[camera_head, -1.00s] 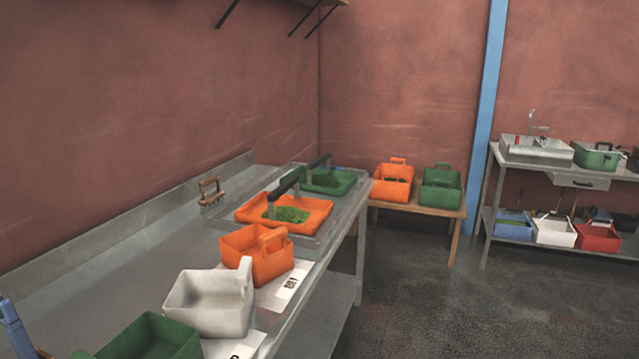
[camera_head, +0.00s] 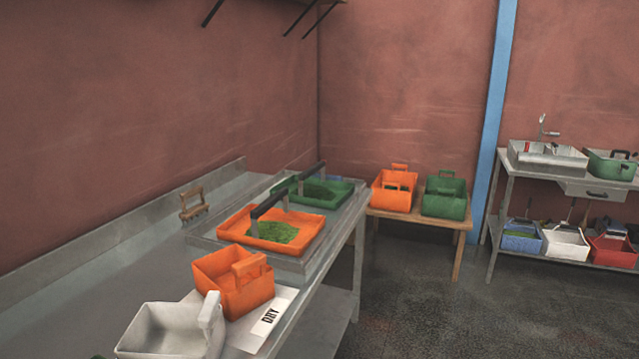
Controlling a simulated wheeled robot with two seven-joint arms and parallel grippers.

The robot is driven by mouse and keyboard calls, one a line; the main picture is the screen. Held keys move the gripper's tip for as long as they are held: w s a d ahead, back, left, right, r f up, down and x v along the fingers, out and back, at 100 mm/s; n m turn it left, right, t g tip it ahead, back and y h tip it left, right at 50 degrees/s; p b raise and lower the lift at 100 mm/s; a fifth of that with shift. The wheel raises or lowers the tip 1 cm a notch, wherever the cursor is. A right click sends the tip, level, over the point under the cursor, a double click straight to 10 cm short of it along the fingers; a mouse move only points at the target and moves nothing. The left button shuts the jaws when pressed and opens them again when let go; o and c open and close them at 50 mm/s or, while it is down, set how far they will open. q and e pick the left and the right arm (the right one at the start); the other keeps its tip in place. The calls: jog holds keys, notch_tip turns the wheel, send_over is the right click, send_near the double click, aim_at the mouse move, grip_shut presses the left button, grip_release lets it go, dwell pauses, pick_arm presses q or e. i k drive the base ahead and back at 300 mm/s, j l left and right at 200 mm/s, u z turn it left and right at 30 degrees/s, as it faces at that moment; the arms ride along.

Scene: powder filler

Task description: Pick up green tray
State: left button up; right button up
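A shallow green tray (camera_head: 340,191) with a dark handle lies at the far end of the metal counter, with dark green powder in it. A deeper green bin (camera_head: 444,205) with a handle stands on the small wooden table beyond the counter. Another green container (camera_head: 611,167) sits on the metal shelf at the right. A sliver of one more green thing (camera_head: 97,357) shows at the bottom left edge, mostly cut off. Neither of my grippers is in view.
On the metal counter (camera_head: 75,283) stand a shallow orange tray (camera_head: 235,226) with green powder, an orange bin (camera_head: 236,295) and a white bin (camera_head: 165,330). Another orange bin (camera_head: 393,200) stands on the wooden table (camera_head: 455,222). The floor (camera_head: 430,310) right of the counter is clear.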

aim_at(305, 190)
jog(key=i+l, duration=0.25)
jog(key=i, duration=0.2)
jog(key=i+l, duration=0.3)
jog(key=i, duration=0.2)
jog(key=i+l, duration=0.25)
jog(key=i, duration=0.2)
jog(key=i+l, duration=0.3)
jog(key=i, duration=0.15)
jog(key=i+l, duration=0.25)
jog(key=i, duration=0.2)
jog(key=i+l, duration=0.3)
jog(key=i, duration=0.2)
